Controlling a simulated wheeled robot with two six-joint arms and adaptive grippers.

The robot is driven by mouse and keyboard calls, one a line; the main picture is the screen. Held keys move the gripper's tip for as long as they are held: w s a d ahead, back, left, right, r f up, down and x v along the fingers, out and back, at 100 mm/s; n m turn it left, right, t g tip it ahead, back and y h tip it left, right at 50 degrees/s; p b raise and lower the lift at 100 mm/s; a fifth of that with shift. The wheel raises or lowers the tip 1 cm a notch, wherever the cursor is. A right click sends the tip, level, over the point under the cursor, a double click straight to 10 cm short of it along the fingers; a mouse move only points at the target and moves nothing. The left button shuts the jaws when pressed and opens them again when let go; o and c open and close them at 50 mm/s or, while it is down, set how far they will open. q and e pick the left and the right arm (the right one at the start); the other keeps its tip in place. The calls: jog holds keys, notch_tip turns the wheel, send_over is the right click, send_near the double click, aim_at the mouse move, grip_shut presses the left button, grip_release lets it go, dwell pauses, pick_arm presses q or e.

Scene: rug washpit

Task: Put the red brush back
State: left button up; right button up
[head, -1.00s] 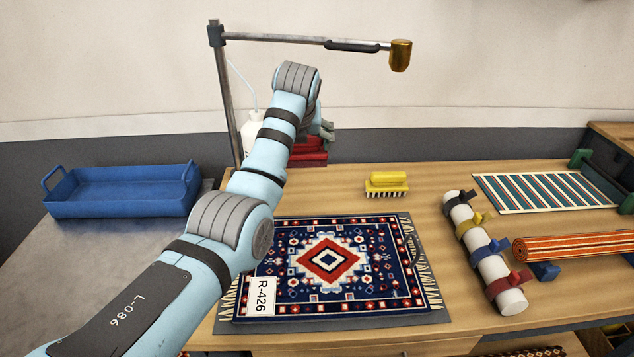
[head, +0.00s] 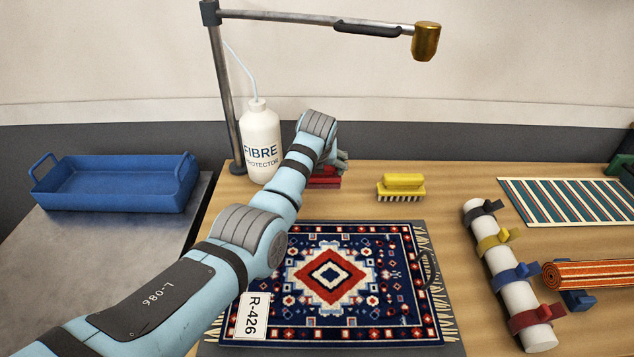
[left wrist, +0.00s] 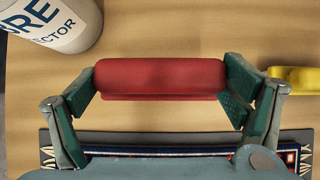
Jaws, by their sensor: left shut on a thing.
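The red brush (left wrist: 160,78) fills the middle of the left wrist view, lying crosswise between the green finger pads. My left gripper (left wrist: 158,88) is shut on it, one finger at each end. In the head view a small part of the red brush (head: 326,180) shows behind my wrist, at the back of the wooden table, right of the white bottle. My left gripper (head: 340,160) is mostly hidden there by the wrist. I cannot tell whether the brush touches the table. My right gripper is in neither view.
A white fibre protector bottle (head: 262,145) stands close left of the brush. A yellow brush (head: 402,187) stands to the right. A patterned rug (head: 345,285) lies in front. A blue tray (head: 115,183) sits left, a strapped white roll (head: 512,275) right. A lamp arm (head: 300,20) spans above.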

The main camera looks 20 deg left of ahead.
aim_at(317, 177)
pick_arm(q)
jog(key=f, duration=0.2)
jog(key=w+f+b, duration=0.1)
jog(key=f, duration=0.2)
jog(key=shift+f, duration=0.15)
jog(key=shift+s+r, duration=0.25)
jog(key=shift+s, duration=0.05)
jog(key=shift+f, duration=0.15)
jog(key=o, duration=1.2)
jog(key=shift+w+f, duration=0.1)
jog(key=shift+w, duration=0.05)
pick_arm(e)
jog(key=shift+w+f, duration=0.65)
